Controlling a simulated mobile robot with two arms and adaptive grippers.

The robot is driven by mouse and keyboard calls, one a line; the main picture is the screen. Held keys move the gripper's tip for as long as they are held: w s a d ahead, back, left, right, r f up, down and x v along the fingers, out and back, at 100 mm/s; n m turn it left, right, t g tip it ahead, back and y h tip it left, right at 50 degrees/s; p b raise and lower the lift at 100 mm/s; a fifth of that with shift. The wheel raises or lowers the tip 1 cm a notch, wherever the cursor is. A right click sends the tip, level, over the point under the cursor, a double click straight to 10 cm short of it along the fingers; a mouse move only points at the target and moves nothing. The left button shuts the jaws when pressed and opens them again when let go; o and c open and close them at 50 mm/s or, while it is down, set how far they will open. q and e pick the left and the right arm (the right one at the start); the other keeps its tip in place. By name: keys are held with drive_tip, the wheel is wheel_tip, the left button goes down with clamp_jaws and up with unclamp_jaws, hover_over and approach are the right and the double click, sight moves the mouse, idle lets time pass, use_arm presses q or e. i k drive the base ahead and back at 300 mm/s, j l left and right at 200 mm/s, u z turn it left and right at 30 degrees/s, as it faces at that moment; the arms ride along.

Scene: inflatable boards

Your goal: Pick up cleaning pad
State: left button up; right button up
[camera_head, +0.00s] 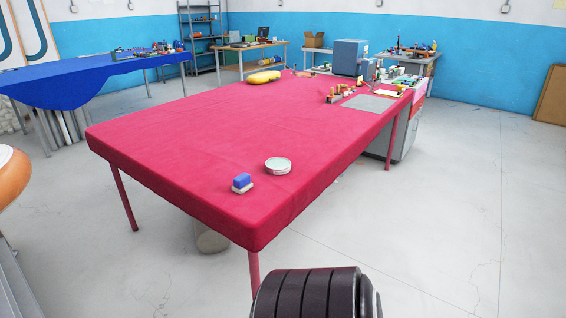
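A small pad (242,183), blue on top with a pale layer beneath, lies on the red-covered table (190,130) near its close corner. It looks like the cleaning pad. Its upper and front sides are in plain view and nothing touches it. Neither of my grippers shows in the head view. A black ribbed cylinder, which looks like part of my own arm, stands at the bottom edge, beyond the table's close corner and apart from the pad.
A round pale tin (278,165) sits just right of and behind the pad. A blue table (90,75) stands at left. The table's middle is clear.

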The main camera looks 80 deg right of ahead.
sight(242, 183)
drive_tip(key=z, duration=2.2)
drive_tip(key=i, duration=0.1)
